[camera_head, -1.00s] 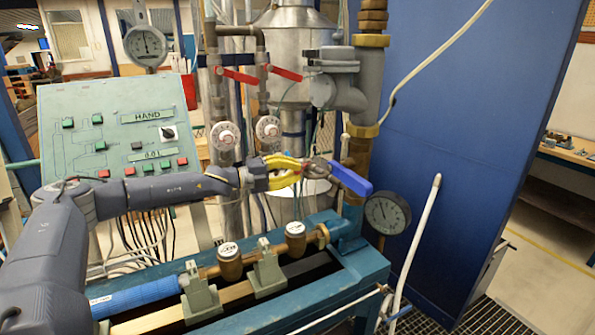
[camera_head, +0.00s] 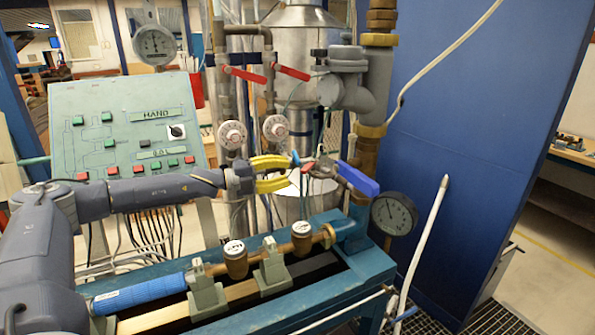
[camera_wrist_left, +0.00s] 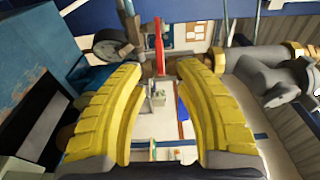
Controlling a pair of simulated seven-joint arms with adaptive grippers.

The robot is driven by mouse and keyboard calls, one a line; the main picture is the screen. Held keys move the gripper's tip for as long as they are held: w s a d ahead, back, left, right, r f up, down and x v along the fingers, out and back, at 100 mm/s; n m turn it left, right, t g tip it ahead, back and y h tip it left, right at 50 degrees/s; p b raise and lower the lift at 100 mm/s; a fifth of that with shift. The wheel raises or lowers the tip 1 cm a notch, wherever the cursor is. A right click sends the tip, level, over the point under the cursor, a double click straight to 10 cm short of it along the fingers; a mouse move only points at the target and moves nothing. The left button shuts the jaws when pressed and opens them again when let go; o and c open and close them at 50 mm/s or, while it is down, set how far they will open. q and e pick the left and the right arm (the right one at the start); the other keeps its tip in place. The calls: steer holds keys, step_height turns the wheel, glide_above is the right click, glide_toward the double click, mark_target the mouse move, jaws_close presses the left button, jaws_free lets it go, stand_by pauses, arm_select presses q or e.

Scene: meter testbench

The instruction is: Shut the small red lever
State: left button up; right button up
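The small red lever (camera_head: 308,167) sits on the pipework at the centre of the head view, just right of my left fingertips. In the left wrist view the red lever (camera_wrist_left: 159,46) points up the picture, ahead of the gap between the fingers. My left gripper (camera_head: 291,171) has yellow fingers spread apart with nothing held between them; they also show in the left wrist view (camera_wrist_left: 160,72). A gap appears between the fingertips and the lever, but its depth is hard to tell. My right gripper is not in view.
A blue lever handle (camera_head: 358,180) is right of the red one, close to a round gauge (camera_head: 394,213). Two larger red handles (camera_head: 243,74) (camera_head: 291,71) are above. The teal bench (camera_head: 345,277) with brass meters is below. A control panel (camera_head: 125,125) stands behind my left arm.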

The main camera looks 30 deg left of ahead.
arm_select(q)
steer(key=v, duration=0.6)
steer(key=shift+s, duration=0.1)
steer(key=shift+c, duration=0.2)
